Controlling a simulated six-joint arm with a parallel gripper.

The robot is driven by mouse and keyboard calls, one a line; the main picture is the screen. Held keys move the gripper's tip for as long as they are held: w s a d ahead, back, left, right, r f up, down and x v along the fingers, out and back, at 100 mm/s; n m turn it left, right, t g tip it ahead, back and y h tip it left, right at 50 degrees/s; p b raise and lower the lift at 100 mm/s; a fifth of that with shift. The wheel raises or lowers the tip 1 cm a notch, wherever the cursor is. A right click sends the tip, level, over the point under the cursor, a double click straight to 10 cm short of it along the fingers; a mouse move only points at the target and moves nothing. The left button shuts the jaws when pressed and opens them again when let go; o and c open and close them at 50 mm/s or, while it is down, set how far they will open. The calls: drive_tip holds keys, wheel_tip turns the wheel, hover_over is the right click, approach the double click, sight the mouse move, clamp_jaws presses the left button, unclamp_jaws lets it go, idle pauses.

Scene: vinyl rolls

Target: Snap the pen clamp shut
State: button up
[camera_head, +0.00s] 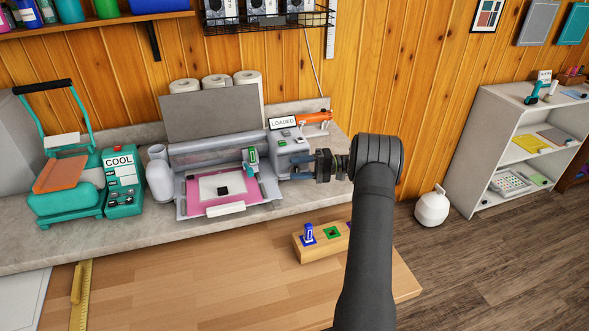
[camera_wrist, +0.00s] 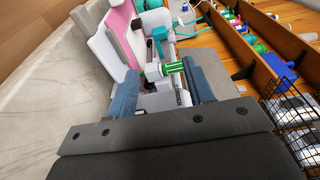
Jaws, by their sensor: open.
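The grey cutting machine (camera_head: 225,148) stands on the counter with a pink mat (camera_head: 190,193) in its front. Its pen carriage, with a green pen (camera_head: 252,154) and teal parts (camera_head: 249,168), is right of the mat's middle. In the wrist view the green-banded pen (camera_wrist: 175,68) lies ahead between my fingers, with a teal part (camera_wrist: 159,33) beyond it. I cannot tell the exact position of the clamp's lever. My gripper (camera_head: 318,165) is open and empty, right of the carriage at the machine's right end; its blue fingers (camera_wrist: 162,86) show in the wrist view.
A "LOADED" sign (camera_head: 283,122) stands on the machine's right end. A wooden block (camera_head: 318,247) with a blue tool and a green slot is on the table in front. A teal heat press (camera_head: 65,185) and "COOL" box (camera_head: 123,183) stand left. White rolls (camera_head: 247,80) are behind.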

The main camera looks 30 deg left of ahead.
drive_tip(key=m+t+y, duration=0.3)
drive_tip(key=m+t, duration=0.2)
drive_tip(key=t, duration=0.1)
approach(249, 171)
drive_tip(key=shift+t, duration=0.3)
drive_tip(key=x, duration=0.4)
drive_tip(key=f+x, duration=0.1)
drive_tip(key=x, duration=0.7)
drive_tip(key=shift+w+f, duration=0.15)
drive_tip(key=shift+w, duration=0.15)
drive_tip(key=c, duration=1)
drive_tip(key=shift+w+d+n+g+h, duration=0.15)
drive_tip(key=shift+n+g+h, duration=0.15)
drive_tip(key=shift+n+g, duration=0.4)
drive_tip(key=shift+w+d+n+g+h, duration=0.15)
drive_tip(key=shift+n+g+h, duration=0.25)
drive_tip(key=shift+g, duration=0.5)
drive_tip(key=shift+w+d+n+g+h, duration=0.15)
drive_tip(key=shift+n+g+h, duration=0.05)
drive_tip(key=shift+n+g, duration=0.55)
drive_tip(key=o, duration=1)
